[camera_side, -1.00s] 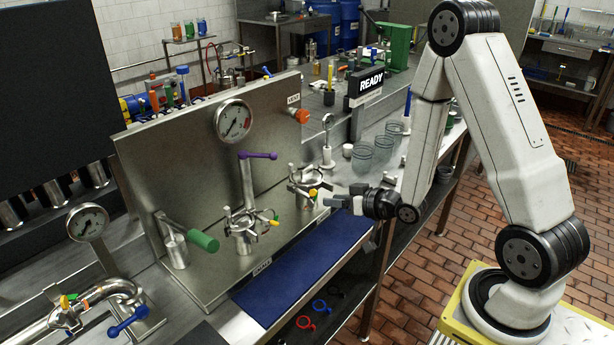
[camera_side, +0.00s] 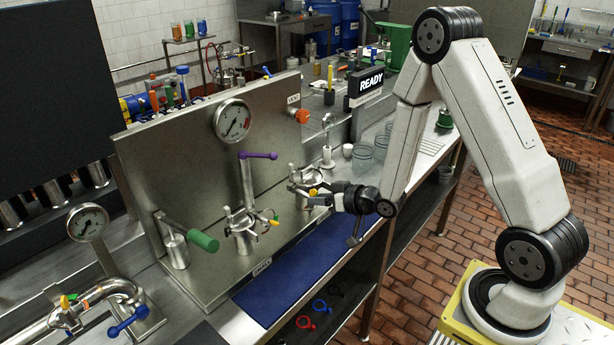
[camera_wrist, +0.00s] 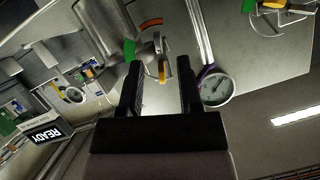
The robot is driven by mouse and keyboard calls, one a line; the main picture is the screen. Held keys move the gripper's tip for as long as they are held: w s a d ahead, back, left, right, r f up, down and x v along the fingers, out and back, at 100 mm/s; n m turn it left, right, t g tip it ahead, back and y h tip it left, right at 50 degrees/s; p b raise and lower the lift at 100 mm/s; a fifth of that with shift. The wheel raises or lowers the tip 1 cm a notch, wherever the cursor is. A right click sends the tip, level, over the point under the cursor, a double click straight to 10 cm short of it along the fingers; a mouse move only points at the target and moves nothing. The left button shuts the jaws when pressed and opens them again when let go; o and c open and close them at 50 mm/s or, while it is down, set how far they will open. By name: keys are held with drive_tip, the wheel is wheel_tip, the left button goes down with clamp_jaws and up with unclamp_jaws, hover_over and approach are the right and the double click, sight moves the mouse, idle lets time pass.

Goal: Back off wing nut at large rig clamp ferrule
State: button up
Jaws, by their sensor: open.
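My gripper (camera_side: 314,196) is at the right-hand clamp (camera_side: 305,177) on the steel panel rig in the side view. In the wrist view my gripper (camera_wrist: 161,62) is open, and a small yellow wing nut (camera_wrist: 163,73) shows between its two fingers. I cannot tell whether either finger touches it. In the side view the yellow nut (camera_side: 312,191) is partly hidden by the fingers. A green piece (camera_wrist: 130,50) and an orange arc (camera_wrist: 152,21) sit near it in the wrist view. I cannot tell which clamp is the large one.
A middle clamp (camera_side: 243,223) stands left, below a purple-handled lever (camera_side: 258,155). A green handle (camera_side: 203,241) and another clamp (camera_side: 68,312) are further left. A gauge (camera_side: 234,121) sits on the panel. Glass jars (camera_side: 365,158) stand behind my gripper. The blue mat (camera_side: 300,260) is clear.

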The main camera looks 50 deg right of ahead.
sight(306, 196)
drive_tip(key=shift+x, duration=1.4)
clamp_jaws()
